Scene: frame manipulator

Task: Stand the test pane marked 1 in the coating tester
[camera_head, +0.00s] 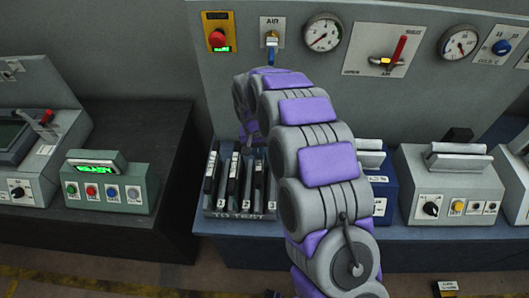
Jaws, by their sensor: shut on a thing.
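A rack labelled TO TEST (245,215) stands at the front left of the blue-grey bench, with several dark-edged test panes (233,174) upright in it. My gripper (252,139) is mostly hidden there, low over the rack's back. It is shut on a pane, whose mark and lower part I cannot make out. A blue device (379,205) right of my arm is partly hidden; a grey device (450,190) stands beside it. Neither is readable as the coating tester.
A back panel carries a red button (217,38), an AIR fitting (271,39), two gauges (323,32) and a red-handled lever (394,54). A green-grey box (108,188) with coloured buttons stands on the dark left bench. A gap separates the benches.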

